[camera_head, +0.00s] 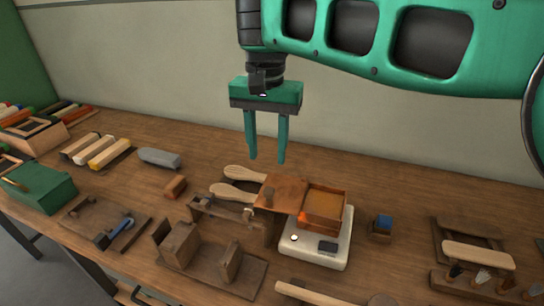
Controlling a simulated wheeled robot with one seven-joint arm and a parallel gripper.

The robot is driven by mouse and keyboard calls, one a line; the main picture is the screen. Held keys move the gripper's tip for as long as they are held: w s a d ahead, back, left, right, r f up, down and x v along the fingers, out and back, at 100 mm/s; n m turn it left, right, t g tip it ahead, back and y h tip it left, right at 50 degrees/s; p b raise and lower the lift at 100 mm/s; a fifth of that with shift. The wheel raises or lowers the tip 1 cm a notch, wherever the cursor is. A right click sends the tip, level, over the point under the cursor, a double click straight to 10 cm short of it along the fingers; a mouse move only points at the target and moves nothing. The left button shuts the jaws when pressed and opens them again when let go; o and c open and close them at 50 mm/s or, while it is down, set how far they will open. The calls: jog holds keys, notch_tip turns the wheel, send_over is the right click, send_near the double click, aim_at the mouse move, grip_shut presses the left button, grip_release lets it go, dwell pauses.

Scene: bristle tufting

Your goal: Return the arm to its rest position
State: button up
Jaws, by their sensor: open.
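My green arm (385,35) reaches in from the upper right. My gripper (267,157) hangs from it, pointing down, with its two green fingers apart and nothing between them. It is in the air above the back middle of the workbench (330,170), and no object touches it. Wooden brush handles (240,192) lie below it on a wooden stand. The far end of my arm is cut off by the picture edge.
A white scale (318,248) bears an orange-brown box (324,207). A wooden fixture (205,255) stands in front. A green box (38,188) and coloured blocks (103,150) are at left. A rack with brushes (480,265) is at right. A plain wall (170,70) rises behind.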

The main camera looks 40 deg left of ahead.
dwell(0.5)
jog(key=w+d+r+m, duration=0.1)
jog(key=w+d, duration=0.7)
jog(key=d, duration=0.3)
jog(key=w+d+r+m, duration=0.1)
jog(key=w+d+r, duration=0.1)
jog(key=w+d, duration=0.75)
jog(key=w+d+m+h, duration=0.1)
jog(key=d+m, duration=0.2)
jog(key=d, duration=2)
jog(key=s+d+f+m, duration=0.2)
jog(key=s+d, duration=0.3)
jog(key=d, duration=0.7)
jog(key=s+d+f+m, duration=0.1)
jog(key=s+d+f, duration=0.1)
jog(key=s+d, duration=0.65)
jog(key=s+d+f+m, duration=0.1)
jog(key=s+d+f, duration=0.2)
jog(key=s+d, duration=0.2)
jog(key=s+d+f+m+y, duration=0.1)
jog(key=s+d+f, duration=0.3)
jog(key=s, duration=0.4)
jog(key=shift+s+d+f+m, duration=0.25)
jog(key=shift+d+f+m, duration=0.05)
jog(key=shift+d+m, duration=0.1)
